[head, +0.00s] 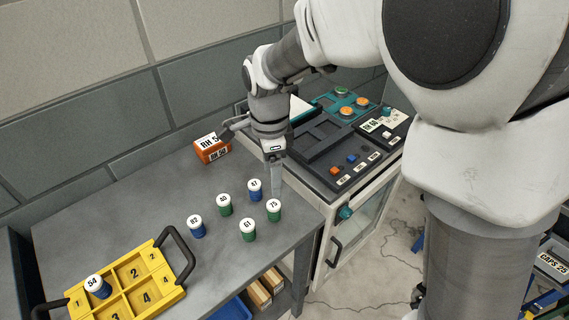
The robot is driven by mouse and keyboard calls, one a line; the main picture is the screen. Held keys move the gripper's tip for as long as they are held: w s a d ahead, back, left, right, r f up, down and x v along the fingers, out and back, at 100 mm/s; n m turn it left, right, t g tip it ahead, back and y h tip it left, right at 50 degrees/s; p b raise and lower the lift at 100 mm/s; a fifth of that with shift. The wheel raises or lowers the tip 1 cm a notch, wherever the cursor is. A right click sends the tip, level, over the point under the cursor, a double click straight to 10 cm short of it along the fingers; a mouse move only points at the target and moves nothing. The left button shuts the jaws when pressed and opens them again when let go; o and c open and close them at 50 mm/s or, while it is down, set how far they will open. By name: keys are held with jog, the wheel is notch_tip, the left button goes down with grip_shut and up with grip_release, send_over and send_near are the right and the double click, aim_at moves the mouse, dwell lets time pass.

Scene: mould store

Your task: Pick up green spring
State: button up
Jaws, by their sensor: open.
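Three green springs with numbered white caps stand upright on the grey bench: one (225,209) at the middle, one (248,235) nearer the front, and one (273,215) marked 73 near the right edge. Two blue ones stand among them, one behind (255,196) and one at left (197,231). My gripper (276,192) points down just behind the green spring marked 73. It is open and nothing shows between its fingers. From this view I cannot tell whether the fingertip touches that spring or is apart from it.
A yellow tray (168,298) with numbered compartments and dark handles sits at front left, with a blue capped piece (98,290) in it. An orange box (211,149) stands near the wall. A machine with a control panel (340,180) adjoins the bench at right. The bench's back left is clear.

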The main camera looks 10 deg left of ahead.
aim_at(273, 204)
notch_tip(273, 204, down, 12)
jog(key=shift+w+r+b, duration=0.15)
jog(key=shift+r+b, duration=0.05)
jog(key=shift+b, duration=0.3)
grip_shut()
dwell(0.3)
